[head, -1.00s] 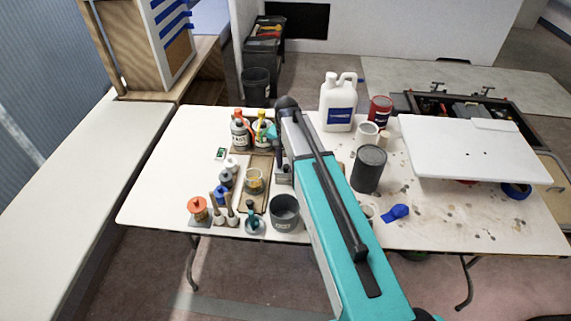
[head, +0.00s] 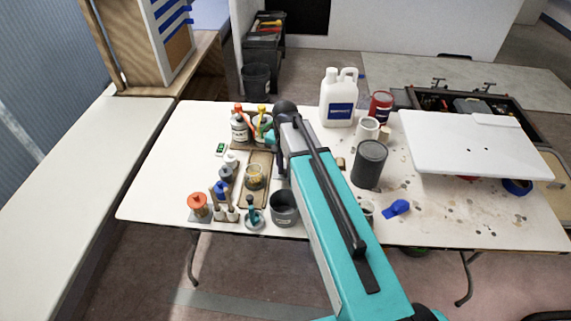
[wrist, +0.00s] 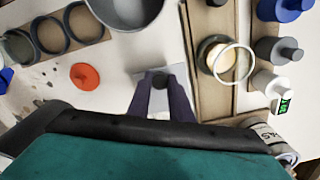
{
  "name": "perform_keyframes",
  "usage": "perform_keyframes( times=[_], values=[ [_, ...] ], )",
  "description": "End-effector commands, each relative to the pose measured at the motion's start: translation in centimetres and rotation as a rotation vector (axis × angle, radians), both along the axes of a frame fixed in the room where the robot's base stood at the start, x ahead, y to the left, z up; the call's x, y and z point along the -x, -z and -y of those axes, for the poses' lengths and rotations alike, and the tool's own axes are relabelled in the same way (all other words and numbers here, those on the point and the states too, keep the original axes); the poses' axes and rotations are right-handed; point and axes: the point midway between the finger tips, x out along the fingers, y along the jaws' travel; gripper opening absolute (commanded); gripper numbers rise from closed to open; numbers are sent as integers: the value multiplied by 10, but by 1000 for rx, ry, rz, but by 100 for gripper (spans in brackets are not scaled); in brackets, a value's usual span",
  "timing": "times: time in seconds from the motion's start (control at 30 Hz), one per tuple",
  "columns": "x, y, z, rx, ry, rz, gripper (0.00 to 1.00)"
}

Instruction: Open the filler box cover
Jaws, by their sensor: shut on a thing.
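In the wrist view my gripper (wrist: 160,80) is shut on a small dark knob (wrist: 160,77). The knob stands on a pale grey square plate (wrist: 158,105), which looks like the filler box cover. The fingers straddle the knob, one on each side. I cannot tell whether the plate is seated or raised. The box below it is hidden in the wrist view. In the head view my arm hides most of the gripper and the cover.
A grey pot (head: 284,208) and a yellow-filled jar (head: 255,177) stand near my arm. An orange disc (wrist: 84,77) lies beside the cover. A white jug (head: 338,98) and dark can (head: 369,163) stand right of my arm. A white board (head: 475,147) covers the table's right side.

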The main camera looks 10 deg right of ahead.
Motion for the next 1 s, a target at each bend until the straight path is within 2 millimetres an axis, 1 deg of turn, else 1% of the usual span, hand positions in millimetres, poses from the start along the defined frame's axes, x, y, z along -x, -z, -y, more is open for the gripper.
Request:
perform_keyframes(
  times=[0.03,0.3,0.43,0.73,0.77,0.83,0.87,1.0],
  values=[
    [7,0,-2,-1,0,0,0],
    [29,0,-10,-1,-1,0,0],
    [33,-1,-11,-1,-1,0,0],
    [32,-1,-11,-2,-1,1,0],
    [32,-1,-11,-2,-1,1,24],
    [32,-1,-11,-2,-1,1,36],
    [32,-1,-11,-2,-1,1,38],
    [32,0,-11,-1,-1,1,38]
  ],
)
